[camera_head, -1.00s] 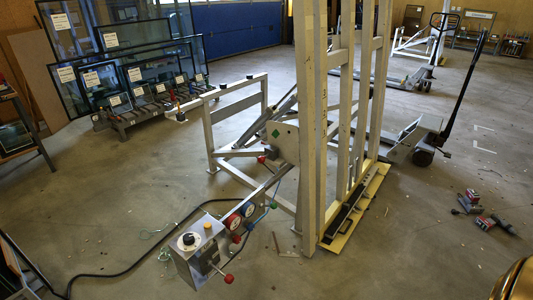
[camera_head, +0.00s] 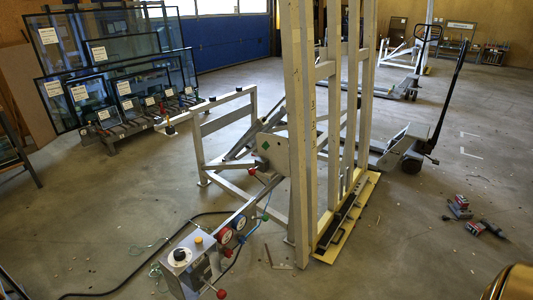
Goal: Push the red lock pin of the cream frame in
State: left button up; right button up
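The cream frame (camera_head: 302,130) stands upright in the middle of the head view, with tall posts and a yellow ledge at its foot. A small red knob (camera_head: 252,171), which looks like the lock pin, sits low beside the grey pivot plate (camera_head: 272,150), left of the nearest post. It is too small to tell how far in it is. Neither gripper shows in the view.
A control box (camera_head: 186,265) with a red-knobbed lever and gauges stands front left. A black hose (camera_head: 120,290) lies on the floor. A pallet jack (camera_head: 408,150) and red tools (camera_head: 460,205) are at right.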

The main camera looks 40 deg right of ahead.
aim_at(252, 171)
jog(key=z, duration=0.4)
jog(key=i+j+z, duration=0.1)
jog(key=z, duration=0.3)
jog(key=i+j+z, duration=0.15)
jog(key=z, duration=0.25)
jog(key=i+j+z, duration=0.1)
jog(key=z, duration=0.3)
jog(key=j, duration=0.1)
